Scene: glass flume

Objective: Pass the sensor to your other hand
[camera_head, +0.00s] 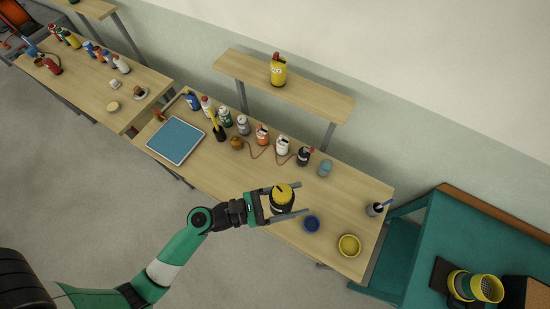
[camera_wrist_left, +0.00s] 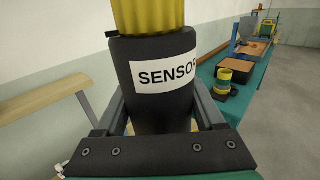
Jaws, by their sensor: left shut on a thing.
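The sensor (camera_head: 282,197) is a black cylinder with a yellow top, held above the right part of the wooden bench (camera_head: 225,168). In the left wrist view the sensor (camera_wrist_left: 158,100) stands close and upright, with a white label that reads "SENSOR", its end cut off by the curve. My left gripper (camera_head: 283,202) is shut on the sensor, one finger on each side of its body. My right gripper does not show in either view.
A blue tray (camera_head: 180,140) lies on the bench, with several bottles along the back edge. A blue dish (camera_head: 311,224) and a yellow bowl (camera_head: 349,245) sit near the held sensor. A shelf (camera_head: 285,85) behind bears a yellow container (camera_head: 278,70). A teal table (camera_head: 450,245) stands right.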

